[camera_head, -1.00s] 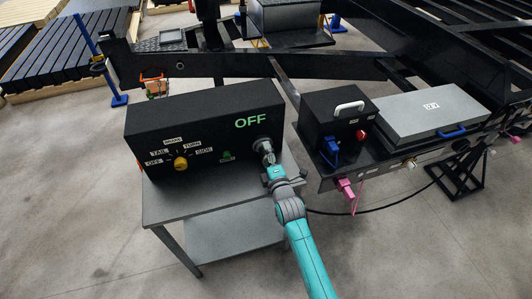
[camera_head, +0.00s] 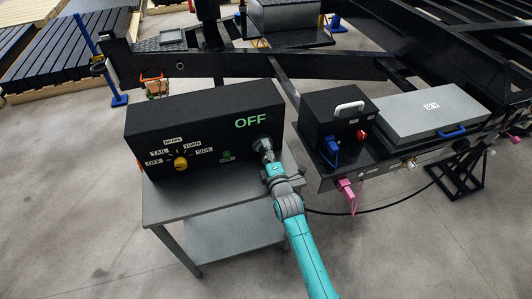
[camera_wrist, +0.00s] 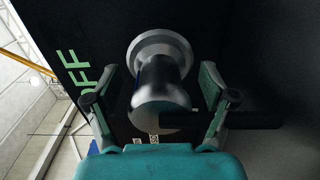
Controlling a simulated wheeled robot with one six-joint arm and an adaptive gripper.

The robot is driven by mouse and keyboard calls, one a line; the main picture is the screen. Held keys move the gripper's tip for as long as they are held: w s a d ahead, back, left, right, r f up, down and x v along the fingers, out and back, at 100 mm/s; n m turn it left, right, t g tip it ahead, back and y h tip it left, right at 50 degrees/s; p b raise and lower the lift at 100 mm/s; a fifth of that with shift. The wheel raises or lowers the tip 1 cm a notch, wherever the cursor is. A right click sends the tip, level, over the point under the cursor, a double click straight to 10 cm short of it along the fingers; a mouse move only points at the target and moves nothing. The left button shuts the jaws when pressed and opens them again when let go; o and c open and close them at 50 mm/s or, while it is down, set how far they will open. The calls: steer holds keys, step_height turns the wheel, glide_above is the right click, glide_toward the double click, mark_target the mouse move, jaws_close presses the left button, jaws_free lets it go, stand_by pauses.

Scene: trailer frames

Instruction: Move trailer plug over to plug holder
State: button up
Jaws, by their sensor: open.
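The trailer plug (camera_wrist: 162,95) is a grey metal cylinder seated in a round flange on the black tester box's front face. In the head view the plug (camera_head: 264,146) sits at the box's right end, under the green OFF text. My gripper (camera_wrist: 160,80) is open, one finger on each side of the plug, with gaps showing on both sides. In the head view my gripper (camera_head: 270,163) is just below and in front of the plug. A dark cable-like bar (camera_wrist: 235,119) runs right from the plug's near end. I cannot clearly identify the plug holder.
The tester box (camera_head: 160,125) with a yellow knob (camera_head: 181,163) stands on a grey metal table (camera_head: 185,202). The trailer frame (camera_head: 440,150) lies to the right, with a pink fitting (camera_head: 345,188) on its edge. A black cable (camera_head: 385,209) hangs between them. Floor in front is clear.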

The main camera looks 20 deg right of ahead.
mark_target(269, 162)
steer(key=shift+r, duration=0.1)
jaws_close()
stand_by(0.3)
steer(key=shift+s, duration=0.3)
steer(key=shift+s, duration=2.65)
